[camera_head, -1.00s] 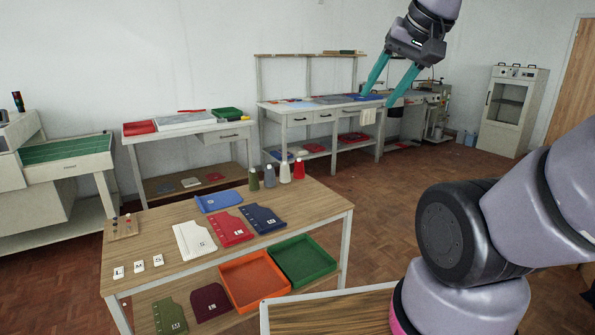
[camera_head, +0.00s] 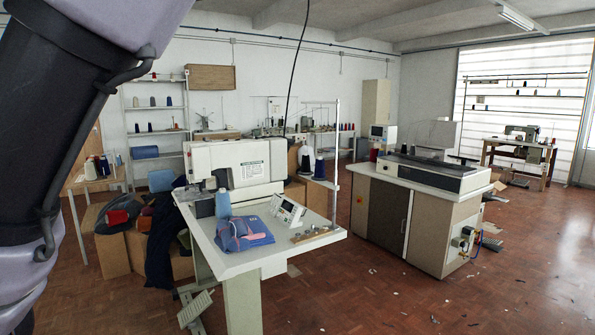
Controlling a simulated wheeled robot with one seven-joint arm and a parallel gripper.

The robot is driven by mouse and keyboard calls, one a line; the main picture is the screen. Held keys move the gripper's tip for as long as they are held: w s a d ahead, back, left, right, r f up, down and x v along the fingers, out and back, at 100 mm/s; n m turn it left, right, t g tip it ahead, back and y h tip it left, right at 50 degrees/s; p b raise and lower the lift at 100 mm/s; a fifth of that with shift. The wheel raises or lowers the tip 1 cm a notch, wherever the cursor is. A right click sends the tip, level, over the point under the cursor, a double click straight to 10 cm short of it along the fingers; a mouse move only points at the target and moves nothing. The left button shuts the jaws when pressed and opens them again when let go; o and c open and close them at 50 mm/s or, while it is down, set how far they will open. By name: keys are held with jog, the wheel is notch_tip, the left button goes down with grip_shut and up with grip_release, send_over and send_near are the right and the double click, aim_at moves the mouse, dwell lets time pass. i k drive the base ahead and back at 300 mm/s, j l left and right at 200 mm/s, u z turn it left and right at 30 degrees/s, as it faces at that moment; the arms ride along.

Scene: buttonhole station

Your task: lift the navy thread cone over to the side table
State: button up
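A dark blue thread cone (camera_head: 320,168) stands behind the white buttonhole machine, beside a black-and-white cone (camera_head: 306,160). Another small navy cone (camera_head: 169,101) stands on the wall shelf. I cannot tell which of these is the task's cone or whether that table is the side table. My gripper is out of view; only a link of my arm fills the left edge.
A cabinet with a machine (camera_head: 410,215) stands to the right. Boxes and dark cloth lie at the left.

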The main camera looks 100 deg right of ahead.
aim_at(319, 169)
jog(key=z, duration=3.55)
jog(key=i+l+u, duration=0.25)
jog(key=i, duration=0.35)
jog(key=i+l+u, duration=0.25)
jog(key=i, duration=0.35)
jog(key=i+l+u, duration=0.25)
jog(key=i+l, duration=0.25)
